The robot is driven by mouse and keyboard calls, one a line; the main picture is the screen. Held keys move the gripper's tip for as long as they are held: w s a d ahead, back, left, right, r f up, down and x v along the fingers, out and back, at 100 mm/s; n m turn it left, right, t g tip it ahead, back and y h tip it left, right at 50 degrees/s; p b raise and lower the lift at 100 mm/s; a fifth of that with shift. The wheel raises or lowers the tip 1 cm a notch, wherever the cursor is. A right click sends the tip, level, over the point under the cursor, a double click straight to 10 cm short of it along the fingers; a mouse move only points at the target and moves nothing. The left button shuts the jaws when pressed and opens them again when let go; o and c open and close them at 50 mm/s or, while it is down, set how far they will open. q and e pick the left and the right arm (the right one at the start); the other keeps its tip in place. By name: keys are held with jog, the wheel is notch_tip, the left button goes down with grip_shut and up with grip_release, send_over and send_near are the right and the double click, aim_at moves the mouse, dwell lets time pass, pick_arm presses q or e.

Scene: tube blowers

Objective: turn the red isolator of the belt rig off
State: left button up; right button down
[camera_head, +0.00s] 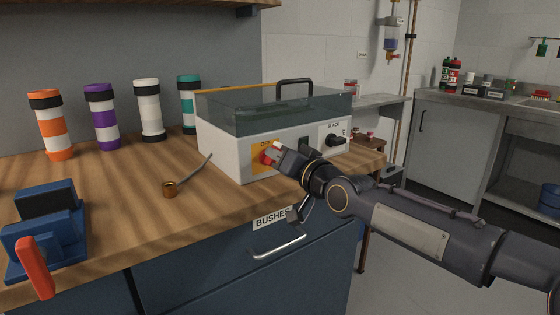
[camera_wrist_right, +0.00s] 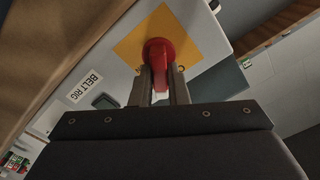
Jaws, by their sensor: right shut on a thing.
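The belt rig (camera_head: 225,150) is a white box with a clear cover and a black handle on the wooden bench. Its red isolator (camera_head: 265,158) sits on a yellow plate marked "OFF" on the front face; it also shows in the right wrist view (camera_wrist_right: 158,52). My right gripper (camera_head: 278,154) is at the front of the rig. In the right wrist view its two fingers (camera_wrist_right: 160,92) are closed on either side of the isolator's red handle. The gripper hides part of the plate, so the isolator's exact setting is unclear. My left gripper is not in view.
A black knob (camera_head: 337,140) is to the right on the same face. A small brass piece with a rod (camera_head: 170,188) lies left of the rig. Several banded tubes (camera_head: 104,117) stand behind. A blue fixture with an orange lever (camera_head: 37,268) is at the front left.

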jog(key=n, duration=0.3)
jog(key=shift+s+a+n, duration=0.1)
jog(key=shift+a+n, duration=0.1)
jog(key=shift+n, duration=0.2)
jog(key=shift+s+a+n+b, duration=0.15)
jog(key=shift+n+b, duration=0.15)
jog(key=shift+n, duration=1.3)
jog(key=c, duration=1.4)
grip_release()
jog(key=shift+r, duration=0.1)
